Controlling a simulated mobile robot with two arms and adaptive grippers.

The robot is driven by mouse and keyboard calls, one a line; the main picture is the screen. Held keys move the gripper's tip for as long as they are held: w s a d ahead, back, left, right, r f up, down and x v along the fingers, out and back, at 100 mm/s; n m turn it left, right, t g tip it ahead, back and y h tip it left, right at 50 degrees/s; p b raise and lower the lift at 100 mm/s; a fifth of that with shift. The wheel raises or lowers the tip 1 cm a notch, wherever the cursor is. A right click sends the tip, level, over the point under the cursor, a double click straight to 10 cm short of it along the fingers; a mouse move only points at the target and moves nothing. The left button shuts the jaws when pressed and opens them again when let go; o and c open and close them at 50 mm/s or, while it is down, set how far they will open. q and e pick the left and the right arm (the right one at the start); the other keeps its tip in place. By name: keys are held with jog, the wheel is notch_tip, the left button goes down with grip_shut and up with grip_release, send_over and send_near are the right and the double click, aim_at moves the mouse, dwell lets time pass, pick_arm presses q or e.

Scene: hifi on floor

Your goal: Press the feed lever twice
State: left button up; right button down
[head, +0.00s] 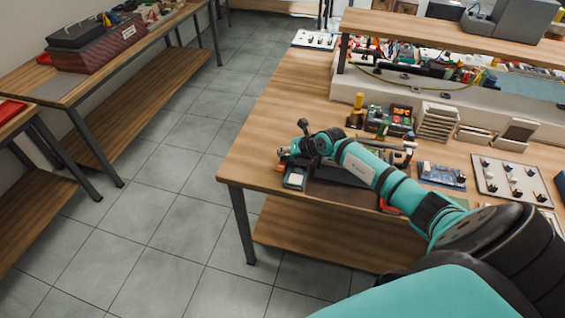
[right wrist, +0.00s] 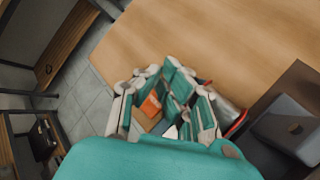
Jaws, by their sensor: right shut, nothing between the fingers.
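My right arm reaches in from the right in the head view, over the front left part of the workbench (head: 262,138). My right gripper (head: 286,153) is at its far end, small and partly hidden by the wrist. In the right wrist view the same gripper (right wrist: 168,100) has its teal and white fingers shut, with nothing held. A small orange patch (right wrist: 150,104) shows among the fingers. A dark device (right wrist: 290,128) lies to the right of the fingers, apart from them. I cannot make out the feed lever clearly; my arm covers part of that area.
Behind the arm stand a yellow-handled tool (head: 356,108), a stack of pale trays (head: 436,122) and a blue tray of small parts (head: 442,175). A board with knobs (head: 511,182) lies at right. The bench left of the gripper is bare. Open tiled floor (head: 165,220) lies left.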

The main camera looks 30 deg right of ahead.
jog(key=shift+s+a+f+b, duration=0.1)
jog(key=shift+s+f+b, duration=0.1)
jog(key=shift+f+b, duration=0.25)
jog(key=shift+s+a+f+b, duration=0.1)
jog(key=shift+s+f+b, duration=0.1)
jog(key=shift+f, duration=0.45)
dwell(0.9)
jog(key=shift+d, duration=0.1)
jog(key=shift+w+d+r+p, duration=0.15)
jog(key=shift+r+p, duration=0.25)
jog(key=shift+w+d+r+p, duration=0.1)
jog(key=shift+w+r+p, duration=0.05)
jog(key=shift+r+p, duration=0.25)
jog(key=shift+d+r, duration=0.2)
jog(key=shift+r, duration=0.25)
notch_tip(320, 180, up, 4)
jog(key=p, duration=0.4)
jog(key=shift+w+d+r+p, duration=0.1)
jog(key=shift+r+p, duration=0.15)
jog(key=shift+p, duration=0.1)
jog(key=shift+a+r, duration=0.2)
jog(key=shift+r, duration=0.1)
jog(key=shift+f, duration=0.1)
